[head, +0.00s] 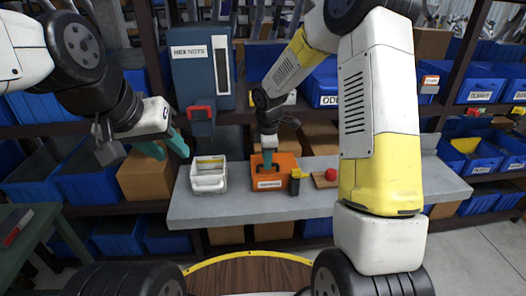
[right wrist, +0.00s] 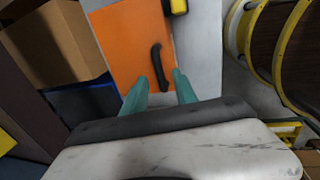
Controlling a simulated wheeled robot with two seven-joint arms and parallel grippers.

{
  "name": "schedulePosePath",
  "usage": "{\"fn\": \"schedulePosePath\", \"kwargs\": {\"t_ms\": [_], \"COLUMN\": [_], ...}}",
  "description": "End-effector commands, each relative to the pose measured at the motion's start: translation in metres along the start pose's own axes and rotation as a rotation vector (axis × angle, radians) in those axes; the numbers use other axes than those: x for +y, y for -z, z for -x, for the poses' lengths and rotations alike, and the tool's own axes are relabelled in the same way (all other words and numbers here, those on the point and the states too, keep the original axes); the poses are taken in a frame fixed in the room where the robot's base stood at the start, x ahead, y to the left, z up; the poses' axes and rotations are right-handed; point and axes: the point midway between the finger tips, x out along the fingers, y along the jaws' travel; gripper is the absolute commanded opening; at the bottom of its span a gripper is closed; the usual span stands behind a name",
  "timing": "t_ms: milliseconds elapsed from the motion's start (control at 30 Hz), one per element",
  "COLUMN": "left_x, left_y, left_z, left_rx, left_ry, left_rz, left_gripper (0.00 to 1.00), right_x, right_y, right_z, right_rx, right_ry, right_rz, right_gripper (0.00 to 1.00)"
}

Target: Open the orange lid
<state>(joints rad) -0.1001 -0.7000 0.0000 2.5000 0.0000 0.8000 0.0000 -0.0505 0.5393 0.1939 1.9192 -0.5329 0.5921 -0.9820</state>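The orange lid (right wrist: 125,45) fills the upper middle of the right wrist view, with a dark curved handle (right wrist: 160,66) on it. In the head view the orange box (head: 287,167) stands on the grey table, partly hidden by my right gripper (head: 268,162). In the right wrist view my right gripper (right wrist: 160,78) has its teal fingers apart, and the handle's near end appears between the tips. I cannot tell whether they touch it. The lid looks shut. My left gripper (head: 168,147) is open and empty, left of and above the table.
A white bin (head: 208,182) stands left of the orange box on the grey table (head: 365,195). A yellow and black item (head: 295,182) is close on its right, then a red ball (head: 331,174) on a brown board. A blue hex nuts dispenser (head: 190,75) and shelves of blue bins stand behind.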

Motion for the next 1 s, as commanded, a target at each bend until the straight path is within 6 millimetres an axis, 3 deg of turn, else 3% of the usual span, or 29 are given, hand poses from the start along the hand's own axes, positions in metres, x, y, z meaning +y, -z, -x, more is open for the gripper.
{"fn": "schedulePosePath", "kwargs": {"t_ms": [133,400,600,1000], "left_x": [0.0000,0.0000,0.0000,0.0000], "left_y": [0.0000,0.0000,0.0000,0.0000], "left_z": [0.0000,0.0000,0.0000,0.0000], "left_rx": [0.000,0.000,0.000,0.000], "left_ry": [0.000,0.000,0.000,0.000], "left_rz": [0.000,0.000,0.000,0.000], "left_gripper": [0.36,0.36,0.36,0.36], "right_x": [-0.0003,-0.0001,-0.0001,0.0002], "right_y": [0.0003,0.0001,0.0001,0.0000], "right_z": [-0.0107,-0.0123,-0.0121,-0.0118], "right_rx": [0.000,0.000,0.000,0.000], "right_ry": [0.001,-0.001,0.000,-0.001], "right_rz": [-0.001,-0.002,-0.002,-0.002], "right_gripper": [0.34,0.34,0.00,0.00]}}
